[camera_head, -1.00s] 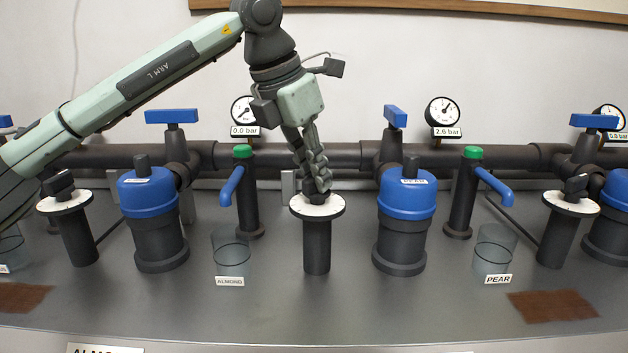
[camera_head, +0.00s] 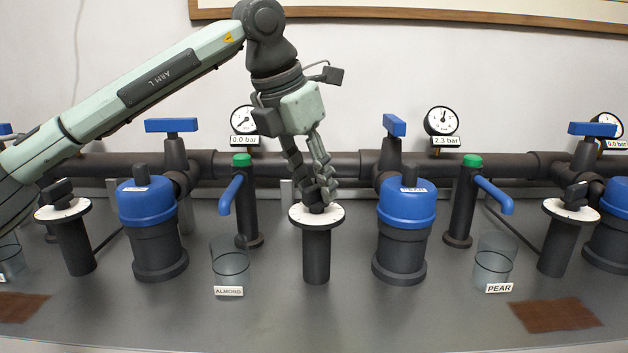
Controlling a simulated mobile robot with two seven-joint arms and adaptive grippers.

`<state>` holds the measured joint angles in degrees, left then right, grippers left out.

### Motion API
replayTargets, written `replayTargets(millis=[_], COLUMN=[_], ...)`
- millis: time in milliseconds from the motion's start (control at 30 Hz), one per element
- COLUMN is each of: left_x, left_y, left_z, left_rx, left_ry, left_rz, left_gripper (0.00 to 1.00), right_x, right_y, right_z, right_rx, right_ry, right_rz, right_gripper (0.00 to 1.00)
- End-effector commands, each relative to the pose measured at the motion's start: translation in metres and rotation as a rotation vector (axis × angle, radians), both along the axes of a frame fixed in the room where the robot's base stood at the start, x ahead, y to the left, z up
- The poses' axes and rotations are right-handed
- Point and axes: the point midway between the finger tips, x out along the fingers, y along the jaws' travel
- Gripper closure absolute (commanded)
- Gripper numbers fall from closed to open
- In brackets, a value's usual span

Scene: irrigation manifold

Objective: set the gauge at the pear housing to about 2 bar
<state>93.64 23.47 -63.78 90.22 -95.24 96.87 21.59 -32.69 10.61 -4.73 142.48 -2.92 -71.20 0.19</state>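The gauge (camera_head: 441,121) above the pipe, right of centre, reads 2.3 bar on its plate (camera_head: 446,141). Below it stands a housing with a blue cap (camera_head: 407,207); its small label is too blurred to read surely. Left of this housing is a post with a white round dial (camera_head: 332,214) and a dark knob (camera_head: 316,208) on top. My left gripper (camera_head: 317,195) points down at this knob, its fingers closed in around it and hiding part of it. My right gripper is not in view.
A glass labelled PEAR (camera_head: 494,264) stands at the right, one labelled ALMOND (camera_head: 230,263) left of the dial post. Taps with blue levers (camera_head: 493,194) and blue valve handles (camera_head: 394,124) stand close around.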

Motion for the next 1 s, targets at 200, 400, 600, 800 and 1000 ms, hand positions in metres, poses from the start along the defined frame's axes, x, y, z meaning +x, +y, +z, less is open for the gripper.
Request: replayTargets(millis=[200, 400, 600, 800, 1000], left_x=[-0.007, -0.020, -0.029, -0.032, -0.033], left_y=[0.008, 0.020, 0.028, 0.031, 0.032], left_z=[0.029, 0.070, 0.099, 0.110, 0.110], left_rx=[-0.001, -0.002, -0.001, -0.001, -0.001], left_ry=[-0.006, -0.005, -0.003, -0.001, -0.001], left_rz=[0.001, 0.002, 0.002, 0.000, 0.000], left_gripper=[0.66, 0.66, 0.66, 0.66, 0.66], right_x=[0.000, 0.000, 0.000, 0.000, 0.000], right_y=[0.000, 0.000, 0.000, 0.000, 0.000], right_z=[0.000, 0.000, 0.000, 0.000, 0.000], right_rx=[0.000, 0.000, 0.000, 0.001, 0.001], right_ry=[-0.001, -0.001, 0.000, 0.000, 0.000], right_rz=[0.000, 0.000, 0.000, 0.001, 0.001], right_gripper=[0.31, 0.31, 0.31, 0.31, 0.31])
